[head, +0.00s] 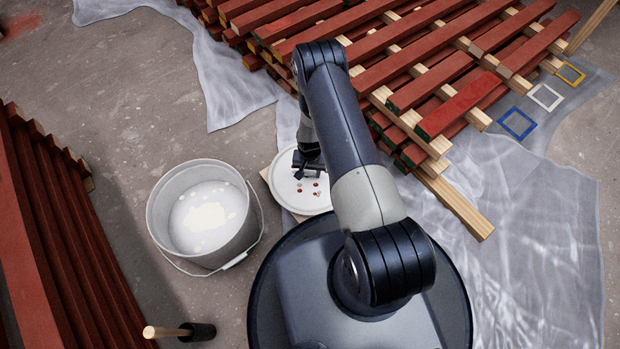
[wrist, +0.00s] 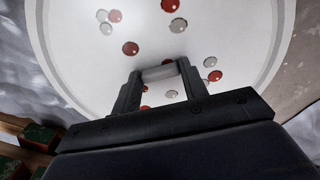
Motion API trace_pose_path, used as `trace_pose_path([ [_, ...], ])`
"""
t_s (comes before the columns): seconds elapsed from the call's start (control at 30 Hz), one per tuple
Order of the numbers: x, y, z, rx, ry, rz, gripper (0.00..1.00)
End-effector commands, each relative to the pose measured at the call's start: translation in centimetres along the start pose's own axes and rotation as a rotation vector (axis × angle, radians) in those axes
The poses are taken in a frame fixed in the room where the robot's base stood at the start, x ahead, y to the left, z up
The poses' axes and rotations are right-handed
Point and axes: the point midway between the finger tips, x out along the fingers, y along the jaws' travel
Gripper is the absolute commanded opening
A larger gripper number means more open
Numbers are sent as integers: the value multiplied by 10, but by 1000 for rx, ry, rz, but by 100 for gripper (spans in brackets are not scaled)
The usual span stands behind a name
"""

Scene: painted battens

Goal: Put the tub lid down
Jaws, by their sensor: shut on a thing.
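The tub lid (head: 285,195) is a round white disc with a raised rim and red and pale paint spots. In the head view it lies between the tub and the stacked battens, partly hidden by my arm. In the wrist view the lid (wrist: 230,35) fills most of the picture. My gripper (head: 308,165) is over the lid, its fingers (wrist: 160,78) shut on a small pale grip on the lid's top. The open tub (head: 158,218) of white paint stands left of the lid. I cannot tell whether the lid touches what is under it.
A pale wooden edge (head: 265,174) shows beside the lid. Red battens (head: 400,60) are stacked on wooden strips at the back. More battens (head: 60,230) stand at left. Plastic sheeting (head: 540,240) covers floor at right, with blue, white and yellow square outlines. A wooden-handled tool (head: 165,332) lies in front.

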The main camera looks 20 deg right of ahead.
Motion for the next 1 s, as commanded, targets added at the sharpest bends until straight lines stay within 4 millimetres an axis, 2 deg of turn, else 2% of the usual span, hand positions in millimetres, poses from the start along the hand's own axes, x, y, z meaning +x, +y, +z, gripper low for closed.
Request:
trace_pose_path([
  [0.3, 38, 0, 0, 0, 1, 0, 14],
  [0.7, 42, 0, -1, 0, 1, -1, 14],
  [0.73, 42, 0, 0, 0, 1, 0, 42],
  [1.0, 41, 0, 0, 0, 1, 0, 63],
])
